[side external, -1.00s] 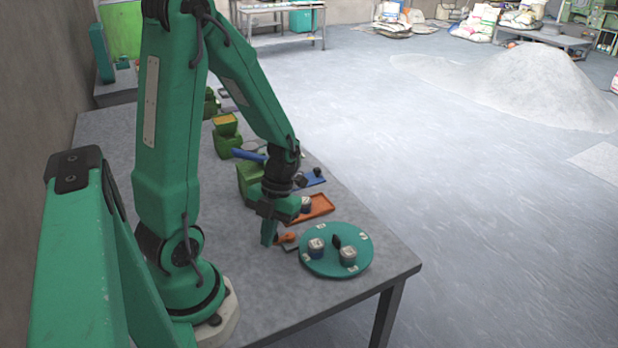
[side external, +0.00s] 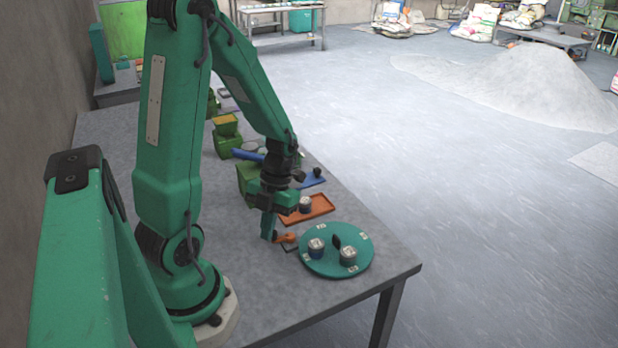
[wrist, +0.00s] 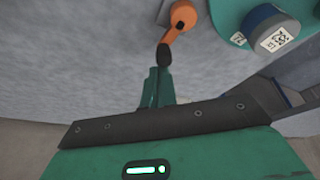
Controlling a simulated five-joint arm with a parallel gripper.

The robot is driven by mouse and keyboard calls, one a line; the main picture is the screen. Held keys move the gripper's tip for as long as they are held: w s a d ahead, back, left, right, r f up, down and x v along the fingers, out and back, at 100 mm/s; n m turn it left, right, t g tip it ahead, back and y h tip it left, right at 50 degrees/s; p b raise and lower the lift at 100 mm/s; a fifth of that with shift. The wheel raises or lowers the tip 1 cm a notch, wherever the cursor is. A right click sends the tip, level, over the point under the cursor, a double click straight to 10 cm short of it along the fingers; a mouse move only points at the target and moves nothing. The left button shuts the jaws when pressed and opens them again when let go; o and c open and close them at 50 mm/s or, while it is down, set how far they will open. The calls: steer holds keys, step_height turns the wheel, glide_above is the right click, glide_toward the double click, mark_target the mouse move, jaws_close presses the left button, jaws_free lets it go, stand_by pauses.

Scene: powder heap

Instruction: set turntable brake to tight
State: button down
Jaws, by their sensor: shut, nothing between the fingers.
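The turntable (side external: 325,264) is a teal disc on the near right part of the table, with two labelled jars on top; its edge (wrist: 222,20) shows at the top of the wrist view. The brake lever (side external: 286,238) is orange and sits just left of the turntable. In the wrist view the orange lever (wrist: 180,25) has a dark rounded tip that points down toward my fingers. My gripper (side external: 268,237) points down beside the lever's left end. Its fingers (wrist: 160,72) are together and empty, close to the dark tip; contact cannot be told.
An orange tray (side external: 320,207) with a jar lies behind the turntable, and a blue tray (side external: 314,180) lies beyond it. Green containers (side external: 228,142) stand farther back. The table (side external: 270,290) is clear in front of my gripper.

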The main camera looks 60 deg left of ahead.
steer(key=shift+w+d, duration=0.1)
steer(key=shift+d, duration=0.05)
steer(key=shift+w+d, duration=0.1)
steer(key=shift+d, duration=0.5)
steer(key=shift+d, duration=0.1)
stand_by(0.5)
steer(key=shift+s+d, duration=0.55)
steer(key=shift+s, duration=0.25)
steer(key=shift+s+d, duration=0.5)
steer(key=shift+s, duration=0.25)
steer(key=v, duration=1)
steer(key=shift+s, duration=0.2)
steer(key=shift+s+a, duration=0.15)
steer(key=shift+a, duration=0.1)
